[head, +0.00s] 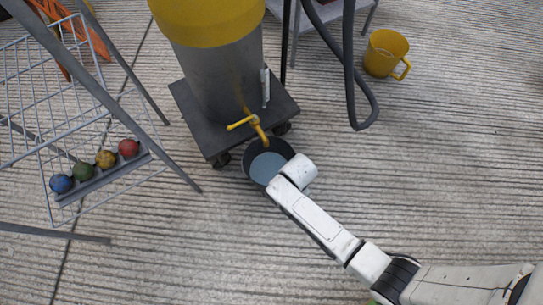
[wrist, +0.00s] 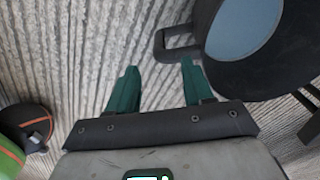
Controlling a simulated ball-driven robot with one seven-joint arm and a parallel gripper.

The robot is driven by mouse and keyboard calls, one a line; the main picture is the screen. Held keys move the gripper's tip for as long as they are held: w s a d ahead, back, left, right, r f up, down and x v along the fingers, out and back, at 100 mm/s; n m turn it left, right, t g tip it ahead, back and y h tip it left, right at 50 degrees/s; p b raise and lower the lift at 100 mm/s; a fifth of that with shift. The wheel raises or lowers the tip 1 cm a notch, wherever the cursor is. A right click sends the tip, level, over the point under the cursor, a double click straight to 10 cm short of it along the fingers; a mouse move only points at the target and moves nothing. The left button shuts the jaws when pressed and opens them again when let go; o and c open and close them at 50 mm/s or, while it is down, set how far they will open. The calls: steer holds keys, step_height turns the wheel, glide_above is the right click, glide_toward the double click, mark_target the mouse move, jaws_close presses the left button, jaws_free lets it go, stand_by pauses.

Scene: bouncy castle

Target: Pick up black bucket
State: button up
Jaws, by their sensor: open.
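The black bucket (head: 284,149) stands on the floor below a yellow tap, with a blue-grey surface inside it. In the wrist view the bucket (wrist: 262,76) fills the upper right, and a dark loop handle (wrist: 159,44) sticks out from its left side. My gripper (wrist: 158,64) is open and empty, its two green fingers apart. The right fingertip is close to the handle's lower edge; the left one is over bare floor. I cannot tell whether the right finger touches the handle. In the head view my arm's end covers the bucket's lower right edge, and the fingers are hidden.
A grey drum with a yellow top (head: 220,75) stands on a dark wheeled base (head: 210,143) right behind the bucket; its yellow tap (head: 255,127) overhangs it. A wire rack (head: 100,181) with coloured balls is at left.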

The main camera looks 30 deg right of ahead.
step_height(320, 180, down, 10)
steer(key=b, duration=0.6)
steer(key=shift+f+b, duration=0.15)
steer(key=shift+b, duration=0.2)
steer(key=shift+c, duration=0.2)
jaws_close()
stand_by(0.8)
steer(key=shift+w+r, duration=0.1)
steer(key=shift+r, duration=0.1)
